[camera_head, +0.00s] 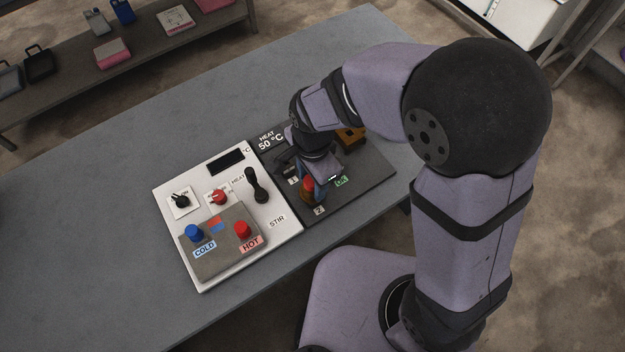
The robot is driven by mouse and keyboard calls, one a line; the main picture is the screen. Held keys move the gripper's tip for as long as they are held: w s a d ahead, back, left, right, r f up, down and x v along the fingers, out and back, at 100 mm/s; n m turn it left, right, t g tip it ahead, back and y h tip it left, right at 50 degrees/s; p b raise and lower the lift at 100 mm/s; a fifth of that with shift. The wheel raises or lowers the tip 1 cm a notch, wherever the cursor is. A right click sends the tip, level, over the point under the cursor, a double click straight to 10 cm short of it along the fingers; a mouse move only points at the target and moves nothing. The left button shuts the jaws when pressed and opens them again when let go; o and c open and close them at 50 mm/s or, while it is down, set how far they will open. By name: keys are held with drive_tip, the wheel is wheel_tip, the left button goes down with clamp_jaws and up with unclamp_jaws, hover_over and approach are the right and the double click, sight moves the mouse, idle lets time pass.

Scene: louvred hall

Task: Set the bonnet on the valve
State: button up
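I cannot pick out a bonnet or a valve for certain. My gripper (312,178) points down over the dark right-hand panel (365,183). A small brown piece with a red top (308,189) stands close by its fingers, near the label "2". I cannot tell whether the fingers touch it or hold it. The wrist and fingers hide part of the panel. An orange-brown block (350,137) sits behind the wrist, partly covered.
The white panel (175,225) to the left carries a blue COLD knob (194,233), a red HOT knob (242,230), a red HEAT knob (218,197), a black switch (182,200) and an upright black STIR lever (257,184). The grey table (90,240) is clear at left.

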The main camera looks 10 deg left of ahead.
drive_tip(key=shift+s+d+f, duration=0.1)
drive_tip(key=shift+s+f, duration=0.05)
drive_tip(key=shift+f, duration=0.35)
clamp_jaws()
drive_tip(key=shift+r, duration=0.15)
drive_tip(key=shift+w+a+r+p, duration=0.25)
drive_tip(key=shift+r+p, duration=0.35)
drive_tip(key=shift+p, duration=0.2)
drive_tip(key=shift+r+p, duration=2.6)
drive_tip(key=shift+r, duration=0.3)
drive_tip(key=shift+w+d, duration=0.1)
drive_tip(key=shift+w, duration=0.05)
